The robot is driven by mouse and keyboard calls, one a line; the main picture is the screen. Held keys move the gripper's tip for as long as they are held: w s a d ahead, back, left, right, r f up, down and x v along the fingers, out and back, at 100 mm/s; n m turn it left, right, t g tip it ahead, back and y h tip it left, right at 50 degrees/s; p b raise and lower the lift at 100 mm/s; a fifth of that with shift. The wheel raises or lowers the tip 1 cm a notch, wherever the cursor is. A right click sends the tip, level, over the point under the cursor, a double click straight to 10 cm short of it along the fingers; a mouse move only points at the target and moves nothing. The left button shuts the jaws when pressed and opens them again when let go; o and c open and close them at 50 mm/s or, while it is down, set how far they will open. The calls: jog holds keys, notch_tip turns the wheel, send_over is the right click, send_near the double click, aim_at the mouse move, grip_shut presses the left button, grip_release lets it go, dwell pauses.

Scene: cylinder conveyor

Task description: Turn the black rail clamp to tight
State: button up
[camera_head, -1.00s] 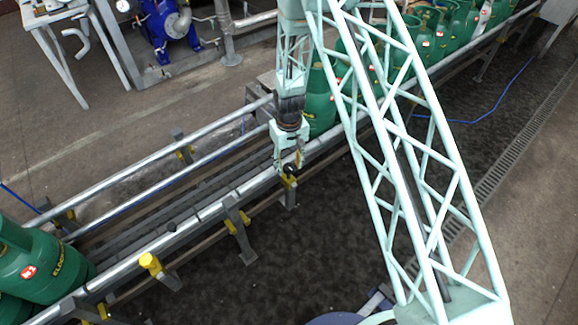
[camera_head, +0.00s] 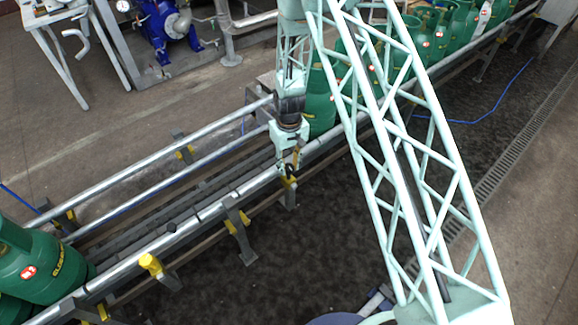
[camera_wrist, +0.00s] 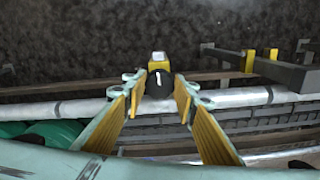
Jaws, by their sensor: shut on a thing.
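The black rail clamp (camera_wrist: 159,84) is a round black knob with a white mark on its face, seen in the wrist view between my fingertips. A yellow block with a pale top (camera_wrist: 158,61) sits just beyond it. My gripper (camera_wrist: 156,88) has yellow-padded fingers, one on each side of the knob, and is shut on it. In the head view my gripper (camera_head: 289,160) points down at the near conveyor rail. The clamp is small and dark there, partly hidden by the fingers.
The near silver rail (camera_head: 215,208) runs diagonally on grey posts with yellow caps (camera_head: 150,262). Green gas cylinders stand at the lower left (camera_head: 45,262) and right behind my gripper (camera_head: 319,105).

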jog(key=n, duration=0.6)
jog(key=shift+w+d+b, duration=0.1)
jog(key=shift+b, duration=0.25)
jog(key=n, duration=0.6)
jog(key=shift+w, duration=0.1)
jog(key=n, duration=0.6)
jog(key=shift+b, duration=0.35)
jog(key=n, duration=0.5)
jog(key=shift+w, duration=0.1)
jog(key=shift+n, duration=0.3)
jog(key=o, duration=0.8)
jog(key=shift+o, duration=0.2)
